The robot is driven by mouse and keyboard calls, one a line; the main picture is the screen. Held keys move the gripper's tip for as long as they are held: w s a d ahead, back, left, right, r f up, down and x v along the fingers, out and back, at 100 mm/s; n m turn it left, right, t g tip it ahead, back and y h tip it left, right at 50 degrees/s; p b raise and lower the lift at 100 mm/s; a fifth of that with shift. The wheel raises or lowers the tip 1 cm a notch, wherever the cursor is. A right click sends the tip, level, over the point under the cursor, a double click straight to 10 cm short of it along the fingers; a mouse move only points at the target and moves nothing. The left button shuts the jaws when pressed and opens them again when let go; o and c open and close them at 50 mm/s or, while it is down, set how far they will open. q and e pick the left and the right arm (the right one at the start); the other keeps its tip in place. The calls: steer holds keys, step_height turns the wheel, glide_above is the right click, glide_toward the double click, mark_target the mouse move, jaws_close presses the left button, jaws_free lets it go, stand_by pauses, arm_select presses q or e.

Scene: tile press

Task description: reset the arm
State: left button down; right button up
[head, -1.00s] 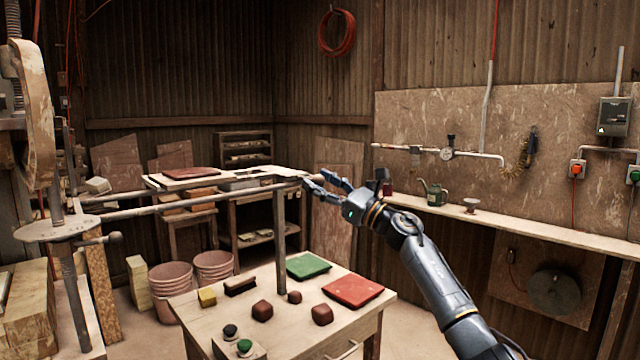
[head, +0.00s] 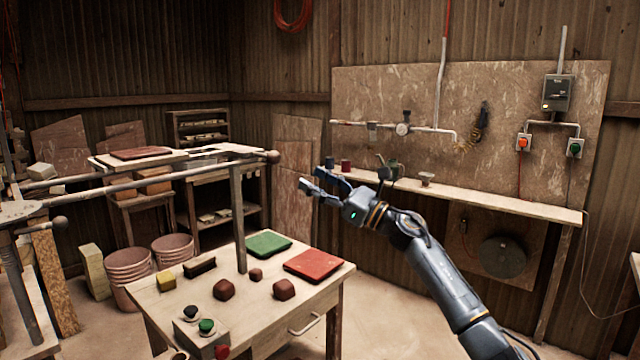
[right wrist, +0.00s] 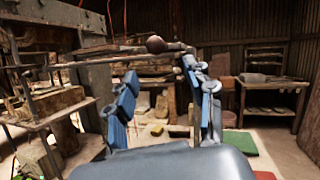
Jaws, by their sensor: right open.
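The press arm (head: 140,174) is a long metal bar reaching in from the left, with a round knob (head: 272,157) at its end and an upright handle (head: 238,220) hanging below it. My right gripper (head: 316,175) is open and empty, a little right of the knob in the picture and apart from it. In the right wrist view the two blue-padded fingers of the gripper (right wrist: 160,75) are spread, and the knob (right wrist: 155,44) shows beyond them. My left gripper is not in view.
A wooden table (head: 190,300) below holds a green tile (head: 268,244), a red tile (head: 313,263), clay lumps (head: 224,290) and a button box (head: 205,335). A wall shelf (head: 500,203) with small cans runs along the right. Pink buckets (head: 125,275) stand on the floor.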

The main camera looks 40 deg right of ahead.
steer(key=shift+s+d+f, duration=0.1)
steer(key=shift+s, duration=0.15)
stand_by(0.4)
